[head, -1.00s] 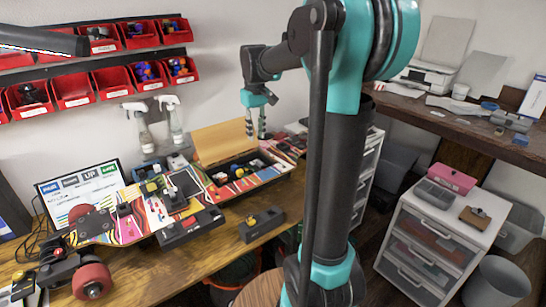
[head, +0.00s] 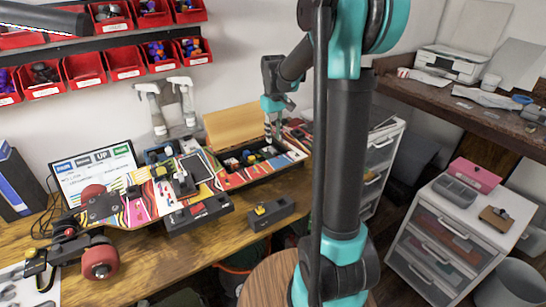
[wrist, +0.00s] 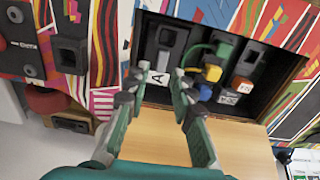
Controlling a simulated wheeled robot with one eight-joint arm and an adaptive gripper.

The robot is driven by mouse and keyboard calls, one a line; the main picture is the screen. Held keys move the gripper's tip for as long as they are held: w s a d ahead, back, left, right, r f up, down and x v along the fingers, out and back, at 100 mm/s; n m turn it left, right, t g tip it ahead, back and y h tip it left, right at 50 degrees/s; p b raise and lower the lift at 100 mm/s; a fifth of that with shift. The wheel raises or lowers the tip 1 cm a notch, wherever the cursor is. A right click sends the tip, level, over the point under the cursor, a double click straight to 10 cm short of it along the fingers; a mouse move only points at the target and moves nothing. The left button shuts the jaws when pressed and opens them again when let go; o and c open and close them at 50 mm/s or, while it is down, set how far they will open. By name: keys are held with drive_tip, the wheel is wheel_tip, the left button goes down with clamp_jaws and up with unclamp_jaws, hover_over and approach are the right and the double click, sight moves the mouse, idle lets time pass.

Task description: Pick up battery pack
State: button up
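The patterned board (head: 228,181) lies on the wooden bench with an open dark compartment (head: 268,165). In the wrist view, the compartment holds a dark block with a white "A" label (wrist: 163,54), plus blue, yellow and orange-topped parts (wrist: 211,72) and a green part. I cannot tell for sure which is the battery pack; the "A" block may be it. My gripper (head: 273,137) is above the compartment, pointing down. In the wrist view my gripper (wrist: 156,88) is open, its two fingers apart near the compartment's edge and the "A" block.
A tan panel (head: 232,125) stands upright behind the compartment. A black box with a yellow part (head: 271,213) sits on the bench in front of the board. Spray bottles (head: 152,106) and red bins (head: 125,62) are on the wall side. Bare bench shows at front.

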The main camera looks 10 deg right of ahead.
sight(273, 149)
drive_tip(key=shift+s+a+f, duration=0.1)
drive_tip(key=shift+f, duration=1.3)
drive_tip(key=shift+s+a+f, duration=0.1)
drive_tip(key=shift+f, duration=1.3)
drive_tip(key=shift+c, duration=0.6)
clamp_jaws()
